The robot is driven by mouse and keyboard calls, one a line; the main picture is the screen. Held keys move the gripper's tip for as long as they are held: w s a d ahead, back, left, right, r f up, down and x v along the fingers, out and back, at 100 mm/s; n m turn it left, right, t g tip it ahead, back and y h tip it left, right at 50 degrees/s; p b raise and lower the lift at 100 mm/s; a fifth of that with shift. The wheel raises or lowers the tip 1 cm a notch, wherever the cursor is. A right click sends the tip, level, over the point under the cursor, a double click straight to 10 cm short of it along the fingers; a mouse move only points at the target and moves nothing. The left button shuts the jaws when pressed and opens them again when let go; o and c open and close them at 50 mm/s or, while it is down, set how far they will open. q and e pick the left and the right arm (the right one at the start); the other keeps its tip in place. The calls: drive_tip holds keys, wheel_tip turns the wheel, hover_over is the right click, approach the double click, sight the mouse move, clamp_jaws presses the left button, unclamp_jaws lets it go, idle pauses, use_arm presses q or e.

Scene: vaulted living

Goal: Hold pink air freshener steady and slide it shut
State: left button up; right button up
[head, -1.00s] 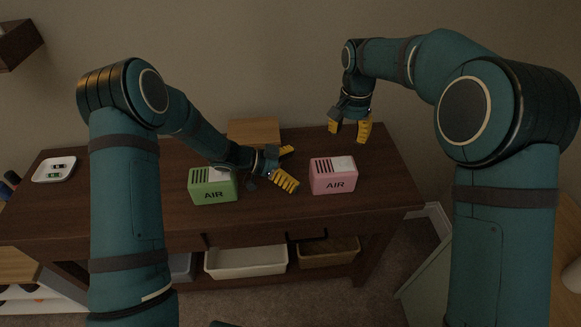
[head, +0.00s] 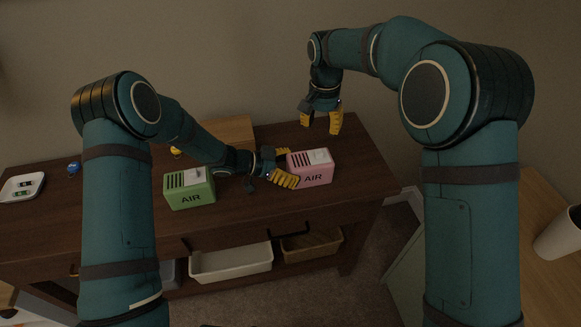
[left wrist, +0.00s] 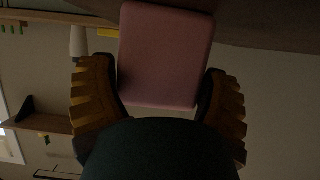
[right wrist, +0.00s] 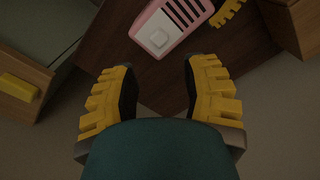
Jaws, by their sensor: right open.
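The pink air freshener (head: 318,176) stands upright on the dark wooden table, its AIR label facing me. Its top has dark slots at the left and a white slider with a raised knob at the right; these also show in the right wrist view (right wrist: 160,36). My left gripper (head: 286,168) is at its left end, fingers open on either side of the body. In the left wrist view the pink body (left wrist: 166,55) lies between the fingers, with a gap at the right finger. My right gripper (head: 321,122) is open and empty, above and behind the freshener.
A green air freshener (head: 190,190) stands to the left on the same table (head: 110,215). A wooden box (head: 230,130) is behind my left forearm. A white tray (head: 22,187) with small items is at the far left. Bins (head: 230,262) sit below.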

sight(316, 152)
drive_tip(key=shift+o, duration=0.6)
drive_tip(key=f+m, duration=0.6)
drive_tip(key=m, duration=0.1)
drive_tip(key=f+m, duration=0.3)
drive_tip(key=f, duration=0.1)
drive_tip(key=shift+s+a+m, duration=0.1)
drive_tip(key=shift+a+m, duration=0.2)
drive_tip(key=shift+a, duration=0.05)
drive_tip(key=shift+c, duration=0.4)
clamp_jaws()
